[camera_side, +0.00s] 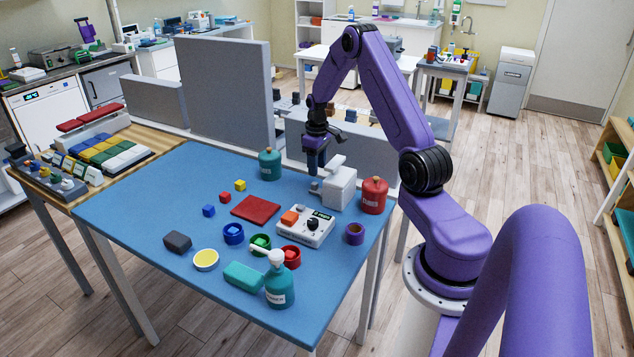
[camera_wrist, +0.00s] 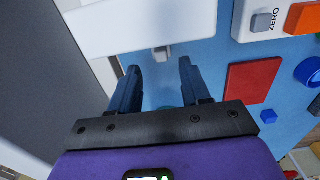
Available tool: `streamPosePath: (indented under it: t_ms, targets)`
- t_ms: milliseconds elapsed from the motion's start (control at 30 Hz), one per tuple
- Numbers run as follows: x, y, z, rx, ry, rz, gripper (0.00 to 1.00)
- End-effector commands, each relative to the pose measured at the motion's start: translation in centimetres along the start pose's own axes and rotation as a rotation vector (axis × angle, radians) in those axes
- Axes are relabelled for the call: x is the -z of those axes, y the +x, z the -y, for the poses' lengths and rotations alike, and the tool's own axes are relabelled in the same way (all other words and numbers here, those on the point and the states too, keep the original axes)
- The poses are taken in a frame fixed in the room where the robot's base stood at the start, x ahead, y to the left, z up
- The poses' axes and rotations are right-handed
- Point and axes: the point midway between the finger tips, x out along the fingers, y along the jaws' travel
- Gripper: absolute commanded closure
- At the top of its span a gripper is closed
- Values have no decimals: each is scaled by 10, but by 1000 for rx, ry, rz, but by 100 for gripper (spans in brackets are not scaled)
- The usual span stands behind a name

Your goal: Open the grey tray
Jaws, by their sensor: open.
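A pale grey-white unit (camera_side: 342,190) stands near the table's back right edge; it also shows at the top of the wrist view (camera_wrist: 135,22). A small grey handle-like piece (camera_wrist: 162,53) sticks out of its near side. I cannot clearly make out a tray apart from this unit. My gripper (camera_side: 316,170) points down just left of the unit in the side view. In the wrist view my gripper (camera_wrist: 160,72) is open and empty, its two blue fingers spread either side of the small piece's line. I cannot tell whether they touch anything.
A red bottle (camera_side: 374,196) stands right of the unit, and a control box (camera_side: 305,226) in front. A green bottle (camera_side: 270,164) and a tall grey panel (camera_side: 225,90) are to the left. A red mat (camera_side: 256,207) and several small items lie on the blue table.

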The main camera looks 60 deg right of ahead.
Motion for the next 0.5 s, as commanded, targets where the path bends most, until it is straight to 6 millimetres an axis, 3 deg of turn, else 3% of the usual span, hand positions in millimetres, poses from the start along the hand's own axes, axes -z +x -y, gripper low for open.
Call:
streamPosePath:
  t_ms: [200, 500]
  targets:
    - [0, 39, 0, 1, 1, 2, 53]
    - [0, 65, 0, 0, 0, -1, 53]
